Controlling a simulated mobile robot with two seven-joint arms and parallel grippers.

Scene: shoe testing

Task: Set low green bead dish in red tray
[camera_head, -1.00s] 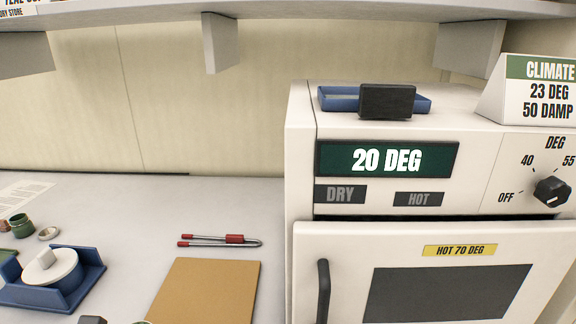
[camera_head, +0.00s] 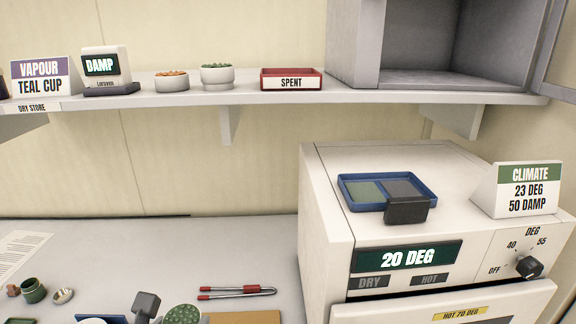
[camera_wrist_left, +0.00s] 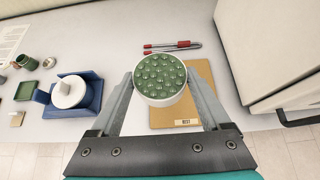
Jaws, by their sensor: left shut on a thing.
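The low white dish of green beads (camera_wrist_left: 160,78) is held between the two fingers of my left gripper (camera_wrist_left: 161,92) in the left wrist view. In the head view the dish (camera_head: 182,314) shows at the bottom edge, partly cut off, with my left gripper (camera_head: 160,308) beside it, above the bench. The red tray (camera_head: 291,83), marked SPENT, stands on the shelf and its visible inside looks empty. A second, footed white dish of green beads (camera_head: 217,77) stands left of the tray. My right gripper is not in view.
A white dish of orange beads (camera_head: 172,82), the DAMP meter (camera_head: 104,69) and a sign share the shelf (camera_head: 150,100). A grey open box (camera_head: 430,45) stands close right of the tray. The oven (camera_head: 325,200) stands below, right. Tongs (camera_head: 237,292) lie on the bench.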

